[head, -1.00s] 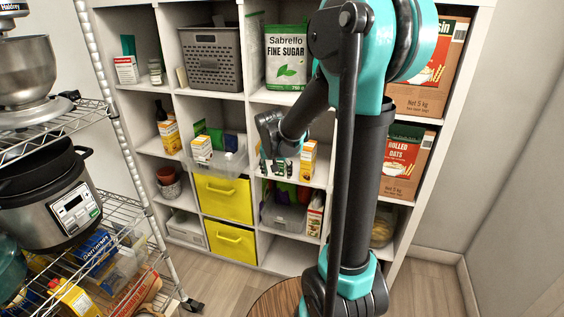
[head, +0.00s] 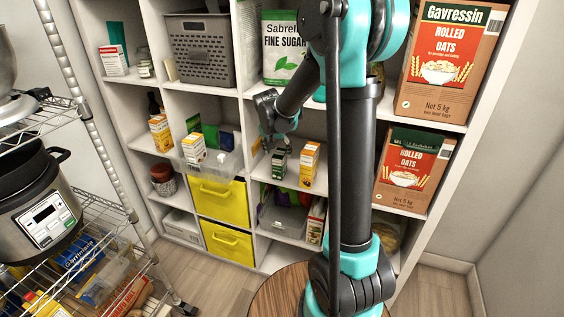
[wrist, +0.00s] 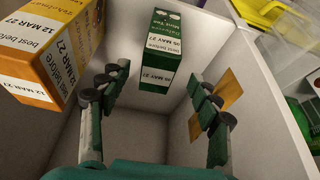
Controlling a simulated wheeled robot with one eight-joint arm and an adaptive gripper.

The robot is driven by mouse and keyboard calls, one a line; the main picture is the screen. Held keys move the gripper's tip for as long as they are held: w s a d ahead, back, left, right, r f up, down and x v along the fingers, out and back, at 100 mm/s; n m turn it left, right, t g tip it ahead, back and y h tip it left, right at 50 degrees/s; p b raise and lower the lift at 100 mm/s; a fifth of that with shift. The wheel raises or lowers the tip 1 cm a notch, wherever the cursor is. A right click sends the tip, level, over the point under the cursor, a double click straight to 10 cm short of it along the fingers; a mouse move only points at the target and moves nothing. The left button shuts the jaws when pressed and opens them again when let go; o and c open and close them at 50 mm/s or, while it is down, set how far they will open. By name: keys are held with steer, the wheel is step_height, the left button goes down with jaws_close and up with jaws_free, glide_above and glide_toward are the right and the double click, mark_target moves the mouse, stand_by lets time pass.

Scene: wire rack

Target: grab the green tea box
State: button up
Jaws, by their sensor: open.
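The green tea box (head: 279,163) stands upright on a shelf in the middle of the white shelf unit, just under my gripper (head: 277,143) in the head view. In the wrist view the green tea box (wrist: 161,50) is upright ahead, between and beyond the fingertips of my open gripper (wrist: 158,80). Its pale label shows a date. The fingers are apart with nothing held between them. In the head view my gripper is small and its fingers are hard to make out.
A yellow-orange box (wrist: 50,55) stands close left of the green box in the wrist view; it also shows in the head view (head: 310,164). An orange patch (wrist: 230,90) lies behind the right finger. White cubby walls close in both sides. A clear bin (head: 220,160) is left.

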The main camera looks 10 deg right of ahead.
steer(key=shift+d+x, duration=0.1)
steer(key=shift+x, duration=1.75)
steer(key=shift+d+x, duration=0.15)
steer(key=shift+x, duration=1.65)
steer(key=shift+w+r, duration=0.1)
steer(key=c, duration=1.3)
steer(key=shift+r, duration=0.1)
